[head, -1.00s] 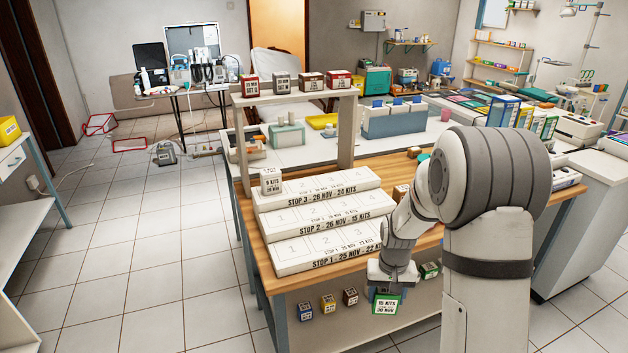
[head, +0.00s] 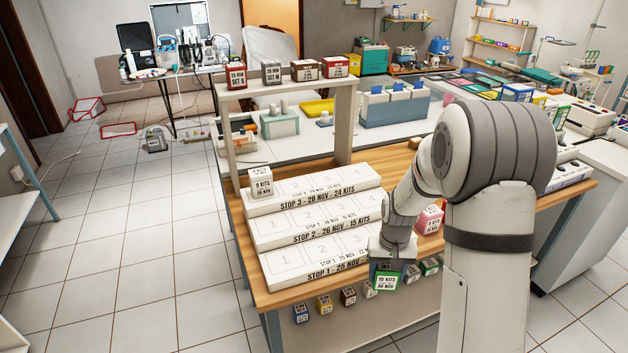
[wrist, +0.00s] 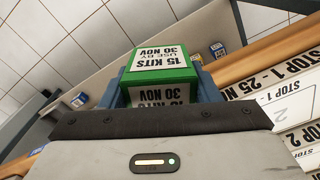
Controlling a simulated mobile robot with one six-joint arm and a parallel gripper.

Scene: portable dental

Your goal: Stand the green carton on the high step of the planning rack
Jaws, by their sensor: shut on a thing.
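The green carton (head: 386,281), with a white label reading 15 kits, use by 30 Nov, is held in my gripper (head: 388,262) in front of the rack's low step. In the wrist view the green carton (wrist: 160,68) sits between the blue fingers, tilted in the picture. The planning rack has three white steps: Stop 1 (head: 300,268) low and near, Stop 2 (head: 300,228) in the middle, Stop 3 (head: 330,186) high at the back. A white 9-kits carton (head: 260,182) stands at the left end of the high step. My arm hides the right ends of the lower steps.
A raised shelf (head: 285,84) with several cartons stands behind the high step. A pink carton (head: 430,219) is on the wooden table right of my wrist. Small cartons, including a yellow one (head: 325,305), line the ledge below the table front. The high step's middle is clear.

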